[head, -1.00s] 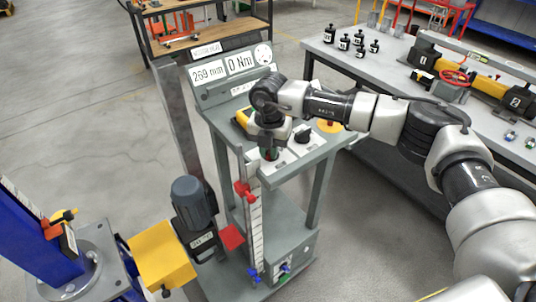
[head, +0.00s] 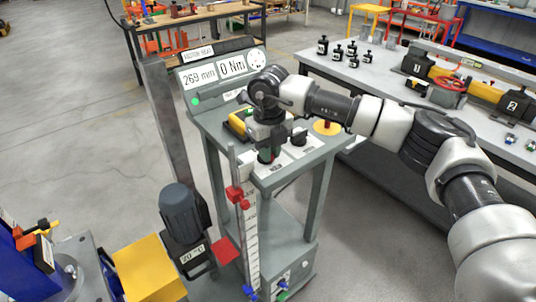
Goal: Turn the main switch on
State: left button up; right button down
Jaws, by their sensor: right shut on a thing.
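My right gripper (head: 267,157) points down onto the near end of the grey console's sloping control panel (head: 318,156). It is shut on the main switch, whose knob is mostly hidden by the fingers; a white plate (head: 276,170) shows around it. A little green shows at the fingertips. My left gripper is not in view.
A black knob (head: 299,137) on a white plate and a yellow-based round button (head: 327,127) sit to the right of my gripper. A motor (head: 181,213) and yellow block (head: 149,269) stand lower left. A grey workbench (head: 390,82) is at right.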

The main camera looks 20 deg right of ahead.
jog(key=shift+d+n, duration=0.1)
jog(key=shift+n, duration=0.5)
jog(key=c, duration=1.1)
grip_release()
notch_tip(320, 180, up, 11)
jog(key=shift+f+b, duration=0.1)
jog(key=shift+b, duration=0.85)
